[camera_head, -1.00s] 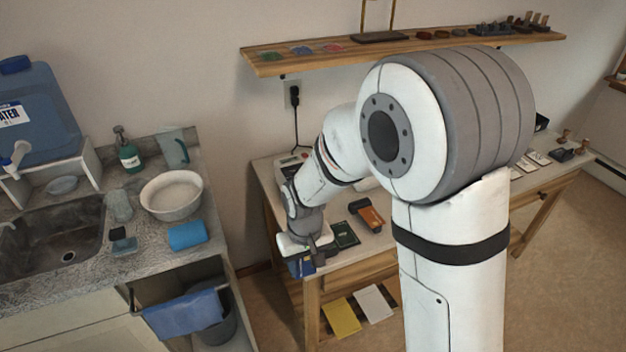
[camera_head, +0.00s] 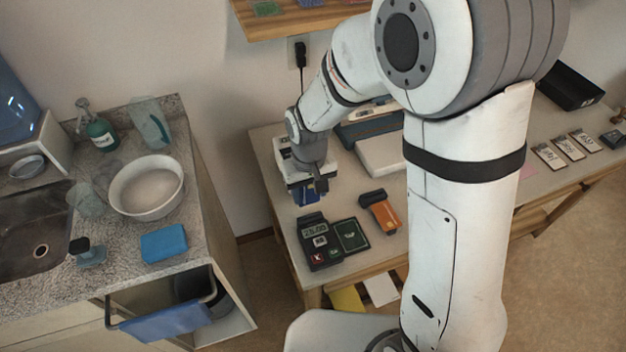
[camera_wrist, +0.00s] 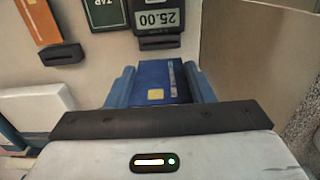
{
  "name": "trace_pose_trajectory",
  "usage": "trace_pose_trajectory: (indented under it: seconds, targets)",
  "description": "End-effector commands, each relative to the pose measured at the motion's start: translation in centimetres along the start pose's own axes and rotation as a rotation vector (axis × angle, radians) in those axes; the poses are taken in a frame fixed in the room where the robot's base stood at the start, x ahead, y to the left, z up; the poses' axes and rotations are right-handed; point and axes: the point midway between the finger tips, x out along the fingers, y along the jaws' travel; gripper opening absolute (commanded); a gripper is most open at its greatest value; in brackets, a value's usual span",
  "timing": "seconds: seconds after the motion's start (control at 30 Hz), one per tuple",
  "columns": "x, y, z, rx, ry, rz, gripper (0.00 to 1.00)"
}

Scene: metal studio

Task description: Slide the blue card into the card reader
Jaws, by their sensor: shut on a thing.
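The blue card (camera_wrist: 158,80), with a gold chip, is held between the blue fingers of my gripper (camera_wrist: 160,92) in the wrist view. In the head view my gripper (camera_head: 308,190) points down behind the card reader, with the card (camera_head: 306,196) showing under it. The card reader (camera_head: 316,238) is a dark box with a 25.00 display and lies on the table. In the wrist view the reader (camera_wrist: 158,18) appears upside down, with a dark slot piece at its end facing the card. A gap shows between card and slot; the card is roughly in line.
A dark green TAP pad (camera_head: 351,236) lies beside the reader, and an orange device (camera_head: 380,211) lies beyond it. A pale machine (camera_head: 380,152) stands farther back on the table. The sink counter (camera_head: 213,235) is across a gap to the left.

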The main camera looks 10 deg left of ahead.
Motion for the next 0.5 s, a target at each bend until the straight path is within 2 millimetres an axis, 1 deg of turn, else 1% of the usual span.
trace_pose_trajectory:
  seconds: [0.17, 0.5]
  targets:
    - [1.2, 0.1, 0.0, 0.003, 0.0, 0.0, 0.27]
    - [4.3, 0.2, 0.0, 0.004, -0.001, 0.0, 0.27]
